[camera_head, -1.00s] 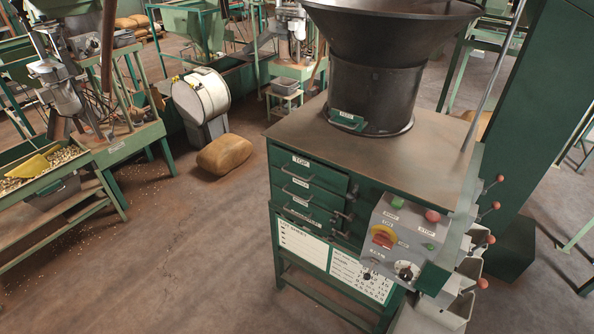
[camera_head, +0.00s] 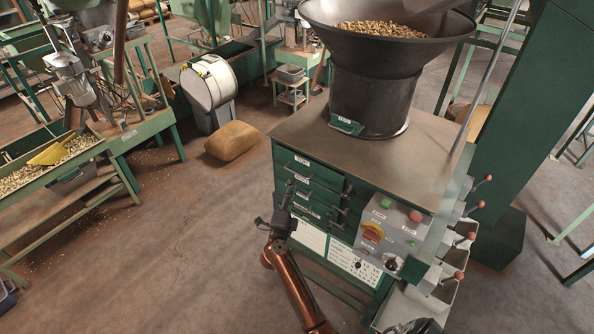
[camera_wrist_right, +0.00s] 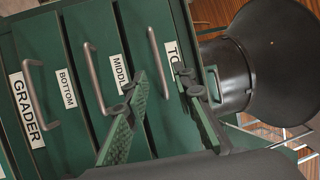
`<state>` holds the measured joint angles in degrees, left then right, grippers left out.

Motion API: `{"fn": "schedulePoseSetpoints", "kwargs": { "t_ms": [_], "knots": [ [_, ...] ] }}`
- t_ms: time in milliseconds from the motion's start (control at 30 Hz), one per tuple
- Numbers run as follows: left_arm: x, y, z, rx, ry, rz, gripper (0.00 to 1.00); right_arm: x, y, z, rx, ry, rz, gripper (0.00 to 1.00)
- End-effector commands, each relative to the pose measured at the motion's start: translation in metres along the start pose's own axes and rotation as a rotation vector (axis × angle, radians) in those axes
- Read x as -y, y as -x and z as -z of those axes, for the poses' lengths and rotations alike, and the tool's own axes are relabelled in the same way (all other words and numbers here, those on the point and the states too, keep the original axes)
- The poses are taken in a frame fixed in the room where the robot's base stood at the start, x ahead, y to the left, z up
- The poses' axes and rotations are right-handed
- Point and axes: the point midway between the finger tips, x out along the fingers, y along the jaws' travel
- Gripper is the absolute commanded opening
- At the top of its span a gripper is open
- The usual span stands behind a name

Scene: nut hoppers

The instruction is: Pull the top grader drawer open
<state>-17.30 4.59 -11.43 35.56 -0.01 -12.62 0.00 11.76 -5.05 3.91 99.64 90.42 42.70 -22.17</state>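The grader cabinet is green, with three stacked drawers. The top drawer (camera_head: 310,170) is shut, flush with the front, and also shows in the wrist view with its "TOP" label (camera_wrist_right: 173,58). Its bar handle (camera_wrist_right: 154,45) lies between my right fingertips as the wrist view sees it; I cannot tell whether they touch it. The middle drawer's handle (camera_wrist_right: 94,80) is left of the fingers there. My right gripper (camera_head: 287,190) is open and empty in front of the drawers; it also shows in the wrist view (camera_wrist_right: 160,85). My left gripper is not in view.
A dark hopper (camera_head: 375,100) stands on the cabinet top. A control box (camera_head: 388,228) with buttons and a red-yellow switch juts out right of the drawers. Red-knobbed levers (camera_head: 472,236) stick out at the right side. A sack (camera_head: 232,143) lies on otherwise open floor to the left.

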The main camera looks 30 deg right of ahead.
Motion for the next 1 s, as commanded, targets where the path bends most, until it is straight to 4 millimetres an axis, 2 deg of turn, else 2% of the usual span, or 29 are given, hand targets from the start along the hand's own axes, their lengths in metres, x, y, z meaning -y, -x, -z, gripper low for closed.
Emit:
{"fn": "schedulePoseSetpoints", "kwargs": {
  "t_ms": [100, 300, 500, 833, 1000],
  "knots": [
    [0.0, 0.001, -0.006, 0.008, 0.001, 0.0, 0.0, 0.0, -0.017, 0.001, -0.002, 0.001, 0.002, 0.24],
    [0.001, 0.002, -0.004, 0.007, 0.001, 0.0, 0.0, 0.0, -0.049, 0.0, -0.001, 0.001, 0.002, 0.24],
    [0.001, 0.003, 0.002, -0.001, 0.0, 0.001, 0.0, -0.001, -0.068, 0.0, 0.001, 0.002, 0.001, 0.24],
    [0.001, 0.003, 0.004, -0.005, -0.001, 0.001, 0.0, -0.002, -0.072, 0.0, 0.001, 0.002, 0.0, 0.24],
    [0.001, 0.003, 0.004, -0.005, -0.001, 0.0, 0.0, -0.002, -0.072, 0.0, 0.001, 0.002, 0.0, 0.13]
  ]
}}
